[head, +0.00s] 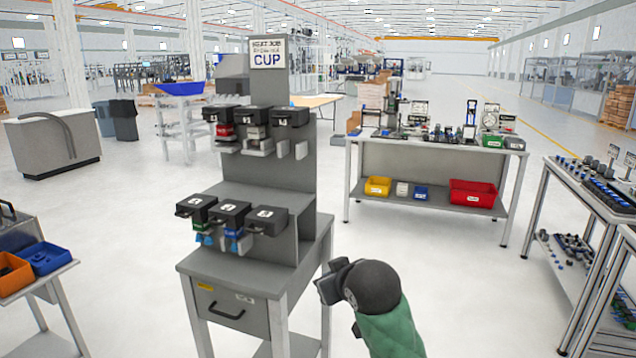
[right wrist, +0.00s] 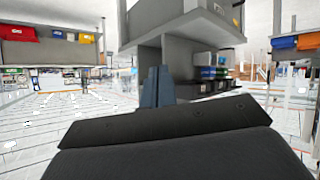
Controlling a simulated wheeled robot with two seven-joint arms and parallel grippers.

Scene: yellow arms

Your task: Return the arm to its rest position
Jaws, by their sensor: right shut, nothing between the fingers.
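My right arm, with a green sleeve-like link and a dark round joint, reaches up from the bottom of the head view. My right gripper (head: 326,290) is the dark part at its end, just right of the grey stand's (head: 311,230) lower cabinet. In the right wrist view the two blue-grey fingers (right wrist: 157,87) are together with nothing between them. Behind them a grey structure fills the upper middle; I cannot tell the gap between it and the fingers. My left arm and gripper are not in view.
The stand carries black-lidded dispensers (head: 253,118) on two levels and a CUP sign (head: 268,54). A workbench (head: 440,154) with red and yellow bins stands behind at right. Another table (head: 590,190) is at the far right. Open floor (head: 460,290) lies right of my arm.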

